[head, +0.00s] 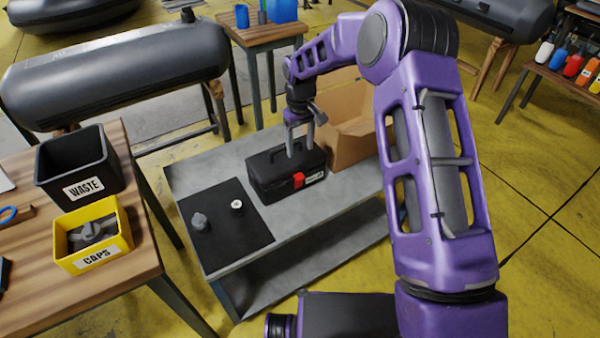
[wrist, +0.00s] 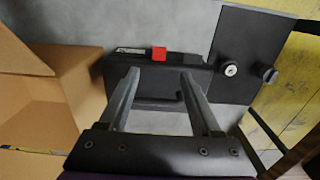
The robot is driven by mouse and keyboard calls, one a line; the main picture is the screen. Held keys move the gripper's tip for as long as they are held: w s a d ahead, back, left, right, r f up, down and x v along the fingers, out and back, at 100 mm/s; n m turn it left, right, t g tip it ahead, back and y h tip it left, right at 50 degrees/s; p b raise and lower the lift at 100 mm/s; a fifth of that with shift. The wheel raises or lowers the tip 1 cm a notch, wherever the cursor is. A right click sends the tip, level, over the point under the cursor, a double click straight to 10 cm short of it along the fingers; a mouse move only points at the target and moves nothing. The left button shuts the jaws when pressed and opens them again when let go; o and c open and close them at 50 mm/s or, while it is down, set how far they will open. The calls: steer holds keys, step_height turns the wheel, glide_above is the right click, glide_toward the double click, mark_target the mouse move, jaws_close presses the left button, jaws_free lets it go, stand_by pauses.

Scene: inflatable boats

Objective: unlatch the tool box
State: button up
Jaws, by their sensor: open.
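The black tool box (head: 270,178) stands shut on the grey workbench, with a red latch (head: 298,180) on its front face. In the wrist view the tool box (wrist: 190,73) lies beyond my fingers, and its red latch (wrist: 159,54) shows at its far edge, between the fingers in the picture. My gripper (head: 299,152) points down over the lid of the tool box in the head view. My gripper also shows in the wrist view (wrist: 160,80), with its two fingers spread and nothing between them. I cannot tell whether the fingertips touch the lid.
An open cardboard box (head: 350,140) stands right behind the tool box. A black mat (head: 225,240) with small parts lies left of it. A wooden table (head: 140,240) at the left holds a WASTE bin (head: 75,165) and a yellow CAPS bin (head: 118,235). The workbench's front strip is clear.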

mark_target(300, 178)
step_height(300, 178, down, 11)
steer(key=shift+f+b, duration=0.2)
steer(key=shift+b, duration=0.25)
jaws_close()
